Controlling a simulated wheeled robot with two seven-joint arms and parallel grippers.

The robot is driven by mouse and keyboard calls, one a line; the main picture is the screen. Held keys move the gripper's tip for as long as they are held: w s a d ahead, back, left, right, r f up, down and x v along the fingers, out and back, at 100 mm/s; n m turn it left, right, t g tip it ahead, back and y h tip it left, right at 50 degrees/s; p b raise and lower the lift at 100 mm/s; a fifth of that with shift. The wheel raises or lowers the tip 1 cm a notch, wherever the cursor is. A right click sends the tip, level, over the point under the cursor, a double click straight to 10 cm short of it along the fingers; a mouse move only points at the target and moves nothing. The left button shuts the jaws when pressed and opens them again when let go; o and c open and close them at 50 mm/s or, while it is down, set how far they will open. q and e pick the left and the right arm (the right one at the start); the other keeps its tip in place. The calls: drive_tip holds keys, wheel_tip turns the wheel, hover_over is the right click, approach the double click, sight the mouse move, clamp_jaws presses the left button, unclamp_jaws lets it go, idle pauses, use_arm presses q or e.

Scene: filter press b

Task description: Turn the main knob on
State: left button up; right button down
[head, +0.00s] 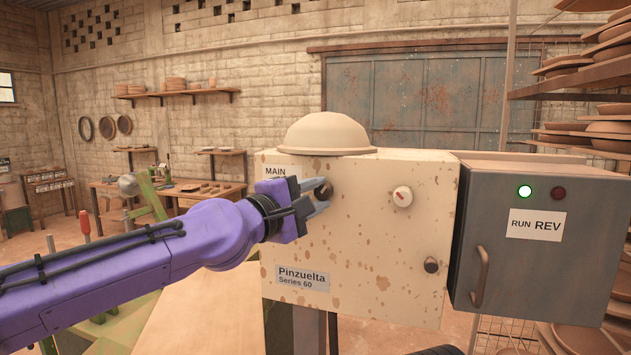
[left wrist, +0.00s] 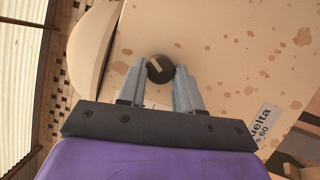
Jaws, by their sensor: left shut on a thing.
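The main knob (head: 325,190) is a round dark knob on the front of the cream, rust-spotted control box (head: 350,260), under the MAIN label (head: 275,172). In the left wrist view the knob (left wrist: 160,69) shows a pale pointer line, tilted off the picture's vertical. My left gripper (head: 317,194) reaches in from the left and is shut on the knob. In the left wrist view its two grey fingers (left wrist: 158,74) sit on either side of the knob. The fingers hide part of the knob in the head view. My right gripper is not in view.
A bowl (head: 326,135) sits on top.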

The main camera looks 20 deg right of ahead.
use_arm(q)
drive_tip(key=shift+m+g+y+p, duration=0.35)
drive_tip(key=shift+m+p, duration=0.3)
drive_tip(key=shift+m, duration=0.35)
drive_tip(key=o, duration=1)
drive_tip(key=shift+o, duration=0.2)
drive_tip(key=shift+w, duration=0.1)
